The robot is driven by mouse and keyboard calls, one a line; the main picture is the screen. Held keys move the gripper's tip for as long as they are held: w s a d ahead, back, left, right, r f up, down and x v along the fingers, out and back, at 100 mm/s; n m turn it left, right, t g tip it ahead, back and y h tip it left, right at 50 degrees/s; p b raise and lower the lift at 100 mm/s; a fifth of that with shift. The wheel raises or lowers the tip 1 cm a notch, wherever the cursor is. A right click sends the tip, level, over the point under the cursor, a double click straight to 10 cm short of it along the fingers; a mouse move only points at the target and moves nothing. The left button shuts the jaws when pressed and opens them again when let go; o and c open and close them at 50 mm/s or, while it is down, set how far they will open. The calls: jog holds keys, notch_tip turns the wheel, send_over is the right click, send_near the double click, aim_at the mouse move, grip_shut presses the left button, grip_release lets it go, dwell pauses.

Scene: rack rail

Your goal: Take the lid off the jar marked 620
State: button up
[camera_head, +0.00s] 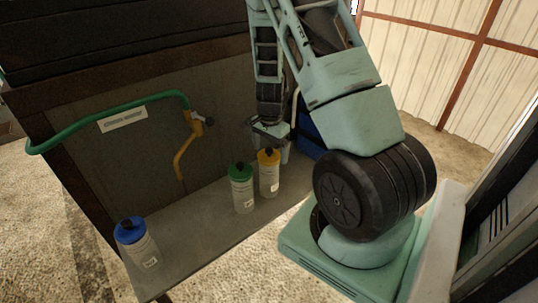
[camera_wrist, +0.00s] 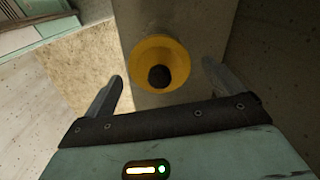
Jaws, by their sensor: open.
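A white jar with a yellow lid and dark knob (camera_head: 269,175) stands on the grey shelf, nearest my arm. In the wrist view its yellow lid (camera_wrist: 160,64) lies just beyond the fingertips, roughly centred between them. A jar with a green lid (camera_head: 242,190) stands to its left, and a jar with a blue lid (camera_head: 138,243) stands at the far left. Each jar has a small label, too small to read, so I cannot tell which is 620. My gripper (camera_wrist: 165,88) is open and empty, above and behind the yellow-lidded jar in the head view.
The grey shelf (camera_head: 195,238) is clear between the blue-lidded and green-lidded jars. A dark panel rises behind it, with a green hose or rail (camera_head: 85,125) and a yellow fitting (camera_head: 187,150). A blue object (camera_head: 309,132) stands behind my arm.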

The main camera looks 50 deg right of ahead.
aim_at(270, 148)
jog(key=c, duration=1)
jog(key=shift+c, duration=0.2)
notch_tip(270, 148, up, 10)
jog(key=shift+w, duration=0.1)
